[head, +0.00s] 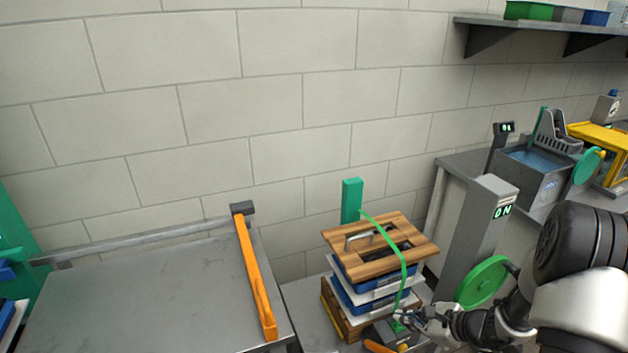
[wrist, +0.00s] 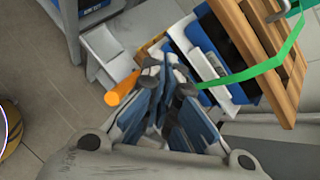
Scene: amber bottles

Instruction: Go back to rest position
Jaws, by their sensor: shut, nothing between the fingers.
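My gripper (head: 402,316) is at the lower right of the head view, at the near side of a stack of trays and crates. Its fingers (wrist: 168,78) are together in the wrist view, with nothing seen between them. The stack has a wooden lid (head: 393,243) with a metal handle on top, above blue and white trays (head: 352,290). A green strap (head: 403,268) runs over the lid and down the side near my gripper. I cannot tell whether the fingers touch the strap or the stack.
A grey metal table (head: 140,290) with an orange bar (head: 255,275) stands at left. A grey post with an ON display (head: 500,205) and a green wheel (head: 483,283) stand close to my arm. An orange handle (wrist: 121,88) lies near the fingers. A shelf (head: 560,24) hangs upper right.

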